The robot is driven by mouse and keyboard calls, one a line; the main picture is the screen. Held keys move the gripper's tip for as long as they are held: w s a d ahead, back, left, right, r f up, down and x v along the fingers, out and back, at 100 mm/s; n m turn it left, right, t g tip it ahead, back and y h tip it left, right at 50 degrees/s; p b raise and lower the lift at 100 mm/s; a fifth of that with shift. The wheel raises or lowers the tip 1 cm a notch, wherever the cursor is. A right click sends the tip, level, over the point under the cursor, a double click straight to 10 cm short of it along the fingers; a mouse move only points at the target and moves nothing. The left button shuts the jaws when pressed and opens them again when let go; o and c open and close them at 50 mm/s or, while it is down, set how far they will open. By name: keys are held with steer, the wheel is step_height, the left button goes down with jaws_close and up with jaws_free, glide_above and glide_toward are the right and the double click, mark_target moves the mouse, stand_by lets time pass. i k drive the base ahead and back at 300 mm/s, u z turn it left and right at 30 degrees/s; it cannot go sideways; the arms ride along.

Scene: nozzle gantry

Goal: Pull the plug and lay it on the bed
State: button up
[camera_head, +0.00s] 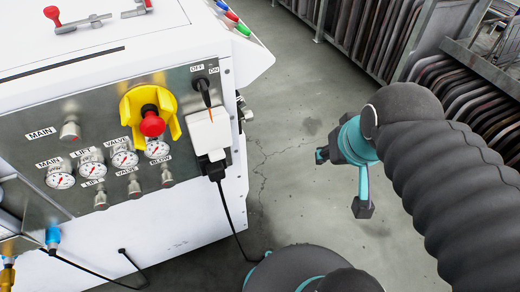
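A black plug (215,170) sits at the lower end of a white socket box (209,132) on the right end of the machine's grey control panel. Its black cable (231,217) hangs down to the floor. My gripper (342,182) is to the right of the plug, apart from it, over bare floor. Its two teal fingers with dark tips are spread, and nothing is between them. No surface is clearly marked as the bed; the white machine top (150,40) shows at the upper left, cut off by the frame.
A black switch (204,92) marked OFF and ON is above the socket. A red emergency button (152,124) in a yellow guard, several gauges and knobs are left of it. Racks of dark sheets (365,35) stand at the upper right. Grey floor (290,130) between is clear.

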mark_target(216, 171)
steer(key=z, duration=2.15)
steer(key=k, duration=2.25)
steer(key=u, duration=1.05)
